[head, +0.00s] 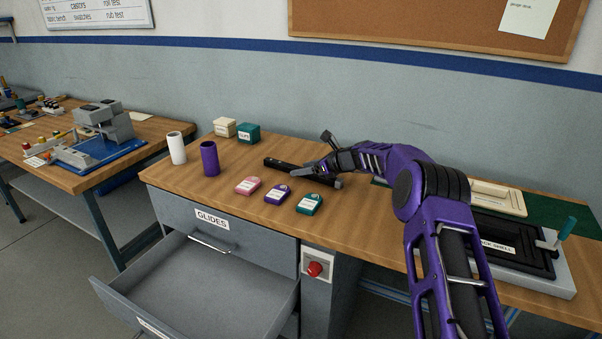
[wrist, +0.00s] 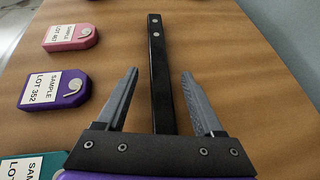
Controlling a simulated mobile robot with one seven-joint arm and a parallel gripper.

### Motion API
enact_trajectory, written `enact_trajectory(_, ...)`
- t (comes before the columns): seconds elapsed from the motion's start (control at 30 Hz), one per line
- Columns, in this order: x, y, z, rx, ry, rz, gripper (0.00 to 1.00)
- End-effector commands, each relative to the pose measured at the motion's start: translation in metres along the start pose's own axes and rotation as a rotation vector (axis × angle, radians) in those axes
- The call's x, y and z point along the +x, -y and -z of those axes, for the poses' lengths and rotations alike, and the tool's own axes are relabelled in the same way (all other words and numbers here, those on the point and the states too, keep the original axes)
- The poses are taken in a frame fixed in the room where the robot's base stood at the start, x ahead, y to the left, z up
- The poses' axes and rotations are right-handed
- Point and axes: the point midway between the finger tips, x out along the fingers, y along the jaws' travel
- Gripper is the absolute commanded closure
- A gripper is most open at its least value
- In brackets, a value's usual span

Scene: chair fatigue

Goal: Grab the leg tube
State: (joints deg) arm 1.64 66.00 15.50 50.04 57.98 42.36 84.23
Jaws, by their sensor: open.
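The leg tube appears to be the long black bar (head: 281,164) lying flat on the wooden bench; in the wrist view it (wrist: 157,50) shows two pale round marks near its far end. My gripper (head: 308,172) is over the bar in the head view. In the wrist view my gripper (wrist: 160,80) is open, with one finger on each side of the bar and clear gaps to both. The bar's near part is hidden behind the gripper body. I cannot tell how high the fingertips are above the bench.
Pink (head: 248,185), purple (head: 277,194) and teal (head: 309,204) sample tags lie in front of the bar. A purple cylinder (head: 210,158) and a white cylinder (head: 177,148) stand left. Two small boxes (head: 247,133) are behind. A drawer (head: 205,280) is open below.

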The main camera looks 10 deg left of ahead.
Motion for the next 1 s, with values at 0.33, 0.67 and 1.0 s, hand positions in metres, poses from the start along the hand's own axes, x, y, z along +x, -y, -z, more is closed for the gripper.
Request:
enact_trajectory(0.33, -0.0004, 0.0001, 0.0, 0.0, 0.0, 0.0, 0.65)
enact_trajectory(0.67, -0.0005, 0.0, 0.0, 0.0, 0.0, 0.0, 1.0)
enact_trajectory(1.0, -0.0016, 0.0002, -0.0026, -0.001, 0.002, 0.001, 1.0)
